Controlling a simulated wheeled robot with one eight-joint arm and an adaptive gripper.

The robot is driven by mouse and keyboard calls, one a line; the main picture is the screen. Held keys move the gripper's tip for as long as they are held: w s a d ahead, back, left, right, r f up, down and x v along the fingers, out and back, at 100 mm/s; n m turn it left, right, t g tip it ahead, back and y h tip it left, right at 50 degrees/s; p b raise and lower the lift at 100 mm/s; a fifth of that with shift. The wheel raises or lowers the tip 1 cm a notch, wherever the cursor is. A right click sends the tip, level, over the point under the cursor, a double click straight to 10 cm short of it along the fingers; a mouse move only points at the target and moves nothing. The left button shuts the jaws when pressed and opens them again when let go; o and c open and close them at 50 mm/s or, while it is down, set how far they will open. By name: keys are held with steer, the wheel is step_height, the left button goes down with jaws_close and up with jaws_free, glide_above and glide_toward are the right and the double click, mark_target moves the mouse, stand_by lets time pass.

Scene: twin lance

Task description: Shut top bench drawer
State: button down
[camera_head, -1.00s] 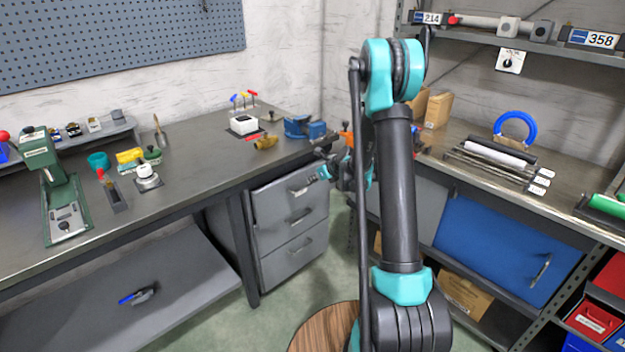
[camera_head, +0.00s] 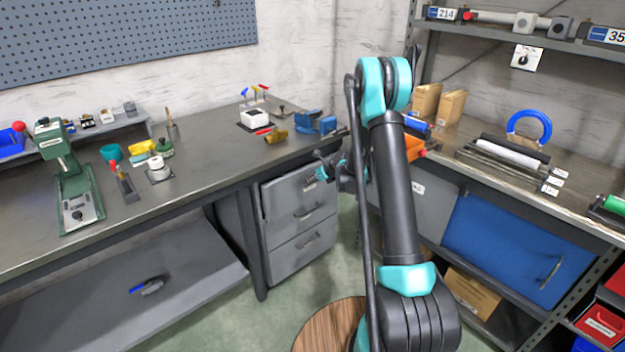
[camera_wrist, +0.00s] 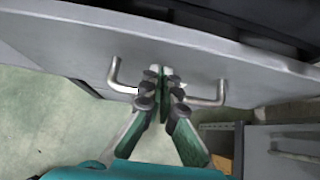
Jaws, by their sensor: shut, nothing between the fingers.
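The top bench drawer (camera_head: 283,202) is the uppermost grey drawer in the unit under the right end of the bench. Its front seems to stand out a little from the drawers below. My gripper (camera_head: 318,170) is at the right part of this front, partly covering its handle. In the wrist view, my gripper (camera_wrist: 162,82) is shut and empty, with its fingertips at the middle of the bar handle (camera_wrist: 116,78) on the grey drawer front (camera_wrist: 60,40). The fingers hide the bar's middle, so I cannot tell whether they touch it.
Two more grey drawers (camera_head: 300,250) lie below. The bench top (camera_head: 200,165) carries a green press (camera_head: 72,195), a blue vise (camera_head: 316,122) and small tools. A blue-doored cabinet (camera_head: 510,245) stands at right. A round wooden top (camera_head: 325,325) is near my base. Green floor is open before the drawers.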

mark_target(308, 171)
steer(key=w+a, duration=0.2)
steer(key=w, duration=0.1)
steer(key=shift+w+a, duration=0.25)
steer(key=shift+a, duration=0.05)
steer(key=shift+w, duration=0.1)
steer(key=shift+r, duration=0.1)
steer(key=shift+r, duration=0.1)
steer(key=s+d+r+n+g+h, duration=0.1)
steer(key=s+d+r+n, duration=0.2)
steer(key=s+r, duration=0.4)
steer(key=s+d+r+n, duration=0.4)
steer(key=s+r, duration=0.1)
steer(key=s, duration=0.5)
steer(key=s+d+n+g+h, duration=0.1)
steer(key=s+d+n+h, duration=0.1)
steer(key=s+n, duration=0.9)
steer(key=s+d+f+n+g+h, duration=0.1)
steer(key=s+d+n, duration=0.4)
steer(key=s, duration=1.8)
steer(key=n+h, duration=0.1)
steer(key=n, duration=0.4)
steer(key=shift+d+f+n+g+h, duration=0.2)
steer(key=shift+f+n+g+h, duration=0.1)
steer(key=shift+n, duration=0.1)
